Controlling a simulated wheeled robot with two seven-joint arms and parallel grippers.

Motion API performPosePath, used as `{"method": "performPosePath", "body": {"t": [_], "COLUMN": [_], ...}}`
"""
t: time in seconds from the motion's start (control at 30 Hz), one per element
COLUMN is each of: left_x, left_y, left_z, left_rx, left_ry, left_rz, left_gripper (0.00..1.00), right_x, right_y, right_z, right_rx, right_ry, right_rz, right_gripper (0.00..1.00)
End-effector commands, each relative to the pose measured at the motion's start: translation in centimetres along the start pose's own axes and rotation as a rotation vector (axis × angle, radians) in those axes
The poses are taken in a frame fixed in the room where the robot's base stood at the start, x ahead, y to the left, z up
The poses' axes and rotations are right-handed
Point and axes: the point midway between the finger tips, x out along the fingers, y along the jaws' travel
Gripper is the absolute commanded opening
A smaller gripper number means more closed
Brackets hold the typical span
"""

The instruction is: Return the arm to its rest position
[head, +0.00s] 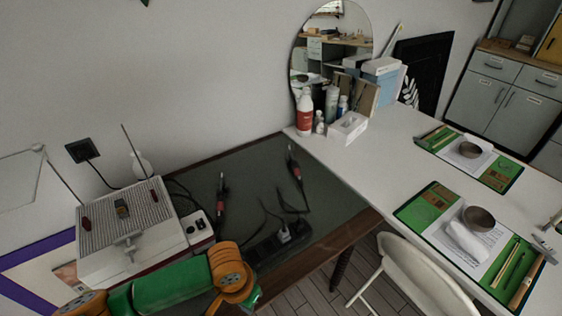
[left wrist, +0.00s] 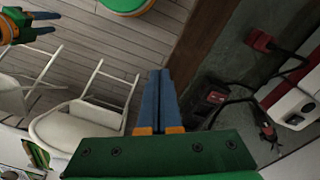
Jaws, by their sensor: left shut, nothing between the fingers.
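My left arm, green and orange, crosses the bottom left of the head view in front of the dark-topped table (head: 245,185). Its gripper is not visible there. In the left wrist view my left gripper (left wrist: 160,75) is shut and empty, its blue fingers together over the plank floor near the table's brown edge (left wrist: 195,50). My right gripper (left wrist: 48,22) shows at the top left of that view, with its two blue fingers apart and nothing visible between them. It is not in the head view.
A grey ribbed machine (head: 128,225), red-handled tools (head: 221,195) and a power strip (head: 270,245) occupy the dark table. A white table (head: 385,165) with green-edged mats (head: 410,215) stands right. A white chair (left wrist: 85,120) stands close to the table; open floor (left wrist: 110,35) lies beyond.

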Motion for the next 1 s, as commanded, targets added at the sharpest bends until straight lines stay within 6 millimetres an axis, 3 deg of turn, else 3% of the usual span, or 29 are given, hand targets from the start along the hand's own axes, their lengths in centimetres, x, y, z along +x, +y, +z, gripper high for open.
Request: {"method": "performPosePath", "body": {"t": [0.4,0.57,0.77,0.87,1.0], "left_x": [-0.5,-1.2,-1.4,-1.1,-0.7], "left_y": [5.6,6.3,4.1,1.9,-1.6], "left_z": [-0.4,-0.4,1.2,3.1,7.1], "left_rx": [0.070,0.033,-0.083,-0.154,-0.249], "left_ry": [0.176,0.281,0.365,0.372,0.336], "left_rz": [0.168,0.207,0.167,0.106,-0.013], "left_gripper": [0.00,0.00,0.00,0.00,0.00], "right_x": [0.0,0.0,0.0,0.0,0.0], "right_y": [0.1,0.1,0.1,0.1,0.1], "right_z": [-0.3,-0.3,-0.2,-0.2,-0.1], "right_rx": [0.000,0.000,0.000,-0.001,-0.001], "right_ry": [0.006,0.006,0.004,0.004,0.003], "right_rz": [0.001,0.001,0.001,0.001,0.001], "right_gripper": [0.50,0.50,0.50,0.50,0.50]}}
